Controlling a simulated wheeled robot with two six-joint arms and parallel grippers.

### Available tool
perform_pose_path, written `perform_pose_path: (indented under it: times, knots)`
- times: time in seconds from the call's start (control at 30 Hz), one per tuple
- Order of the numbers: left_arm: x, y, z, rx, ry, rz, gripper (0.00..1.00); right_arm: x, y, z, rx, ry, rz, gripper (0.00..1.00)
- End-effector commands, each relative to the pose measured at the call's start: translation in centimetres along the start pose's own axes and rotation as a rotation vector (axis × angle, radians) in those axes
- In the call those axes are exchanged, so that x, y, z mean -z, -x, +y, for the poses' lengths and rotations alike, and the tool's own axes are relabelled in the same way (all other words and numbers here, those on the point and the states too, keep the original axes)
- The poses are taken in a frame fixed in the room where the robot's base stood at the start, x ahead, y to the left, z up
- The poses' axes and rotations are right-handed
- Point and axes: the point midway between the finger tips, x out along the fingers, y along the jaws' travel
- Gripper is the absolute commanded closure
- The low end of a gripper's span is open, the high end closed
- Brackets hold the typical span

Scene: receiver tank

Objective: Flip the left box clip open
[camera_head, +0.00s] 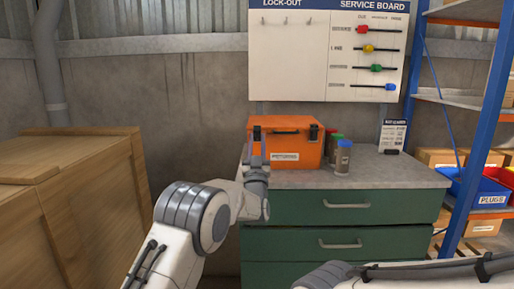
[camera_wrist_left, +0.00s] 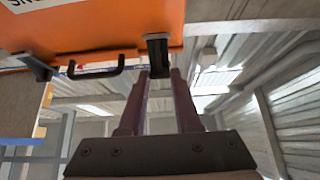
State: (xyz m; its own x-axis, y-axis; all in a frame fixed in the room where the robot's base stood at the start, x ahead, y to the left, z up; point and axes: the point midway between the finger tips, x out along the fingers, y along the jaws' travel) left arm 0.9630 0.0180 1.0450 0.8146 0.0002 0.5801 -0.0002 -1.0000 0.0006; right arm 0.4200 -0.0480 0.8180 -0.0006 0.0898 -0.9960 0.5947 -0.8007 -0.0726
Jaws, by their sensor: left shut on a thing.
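The orange box (camera_head: 286,146) stands on the grey top of the green drawer cabinet, with a dark handle on its front. Its left box clip (camera_wrist_left: 157,52) is a dark tab at the box's edge in the left wrist view, which shows the box upside down. My left gripper (camera_head: 257,148) is at the box's front left corner. In the left wrist view its fingertips (camera_wrist_left: 160,74) are on either side of the clip's end and shut on it. The right clip (camera_head: 313,131) lies against the box. My right arm shows at lower right; its gripper is out of view.
Several small jars (camera_head: 342,157) stand close to the box's right side. A small sign (camera_head: 392,134) stands further right on the cabinet top (camera_head: 400,173). Wooden crates (camera_head: 85,200) are at left, and a blue shelf rack (camera_head: 478,150) is at right.

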Motion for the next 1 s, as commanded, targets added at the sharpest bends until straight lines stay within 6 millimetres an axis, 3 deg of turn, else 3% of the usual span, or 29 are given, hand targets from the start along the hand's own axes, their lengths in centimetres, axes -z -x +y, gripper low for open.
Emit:
perform_pose_path:
  times: [0.33,0.37,0.4,0.43,0.77,1.0]
  knots:
    - [0.0,0.0,0.0,-0.001,-0.001,0.001,1.00,0.0,0.0,0.0,0.000,0.000,0.000,0.50]
    - [0.0,0.0,0.0,-0.001,-0.001,0.001,0.60,0.0,0.0,0.0,0.000,0.000,0.000,0.50]
    - [0.0,0.0,0.0,-0.001,-0.001,0.001,0.45,0.0,0.0,0.0,0.000,0.000,0.000,0.50]
    - [0.0,0.0,0.0,-0.001,-0.001,0.001,0.38,0.0,0.0,0.0,0.000,0.000,0.000,0.50]
    - [0.0,0.1,0.0,-0.001,-0.001,0.000,0.38,0.0,-0.1,0.0,0.000,0.000,0.000,0.50]
    - [-0.1,2.8,0.0,-0.002,-0.001,-0.002,0.38,0.0,-0.5,0.0,0.000,0.000,0.000,0.50]
